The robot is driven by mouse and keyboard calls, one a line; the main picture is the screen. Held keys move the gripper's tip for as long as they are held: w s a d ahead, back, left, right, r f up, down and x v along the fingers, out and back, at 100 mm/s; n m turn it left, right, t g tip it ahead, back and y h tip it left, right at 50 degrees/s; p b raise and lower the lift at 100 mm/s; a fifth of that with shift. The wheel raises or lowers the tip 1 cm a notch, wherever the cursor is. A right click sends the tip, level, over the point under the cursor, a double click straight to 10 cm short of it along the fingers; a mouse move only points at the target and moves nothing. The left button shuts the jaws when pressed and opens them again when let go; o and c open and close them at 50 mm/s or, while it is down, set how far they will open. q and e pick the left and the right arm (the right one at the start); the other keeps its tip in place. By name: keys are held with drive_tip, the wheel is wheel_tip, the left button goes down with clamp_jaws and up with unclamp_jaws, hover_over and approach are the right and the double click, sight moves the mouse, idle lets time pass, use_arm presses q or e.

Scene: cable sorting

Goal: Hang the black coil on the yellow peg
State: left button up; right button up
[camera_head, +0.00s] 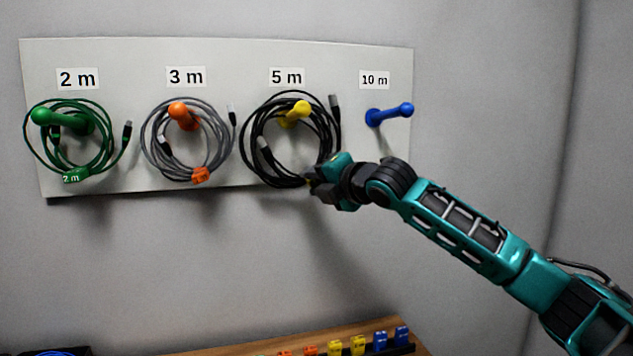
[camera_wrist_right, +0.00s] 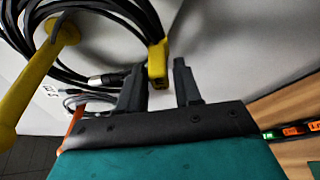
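The black coil (camera_head: 247,150) hangs around the yellow peg (camera_head: 300,108) under the "5 m" label, its loops dropping below the peg. In the right wrist view the coil (camera_wrist_right: 88,12) fills the upper left, with the yellow peg (camera_wrist_right: 22,85) at the left edge. A yellow tag (camera_wrist_right: 157,62) sits on the coil near my right fingertips. My right gripper (camera_head: 312,182) is at the coil's lower right. In the wrist view the right gripper's fingers (camera_wrist_right: 160,80) stand apart, with a gap between the right finger and the tag. My left gripper is not in view.
A green coil (camera_head: 28,150) hangs on the green peg and a grey coil (camera_head: 148,150) on the orange peg, left of the black one. The blue peg (camera_head: 390,114) at the right is empty. Below, a wooden table (camera_head: 400,326) bears several small coloured tags.

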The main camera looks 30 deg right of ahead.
drive_tip(key=o, duration=0.3)
drive_tip(key=shift+f, duration=0.1)
use_arm(q)
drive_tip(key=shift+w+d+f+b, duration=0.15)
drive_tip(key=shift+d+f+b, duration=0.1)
drive_tip(key=shift+b, duration=0.4)
use_arm(e)
drive_tip(key=s, duration=0.4)
drive_tip(key=s+r, duration=0.1)
drive_tip(key=s, duration=0.3)
drive_tip(key=s+d+r, duration=0.1)
drive_tip(key=s, duration=0.3)
drive_tip(key=shift+s+d+r, duration=0.1)
drive_tip(key=shift+s+r, duration=0.1)
drive_tip(key=shift+s, duration=0.15)
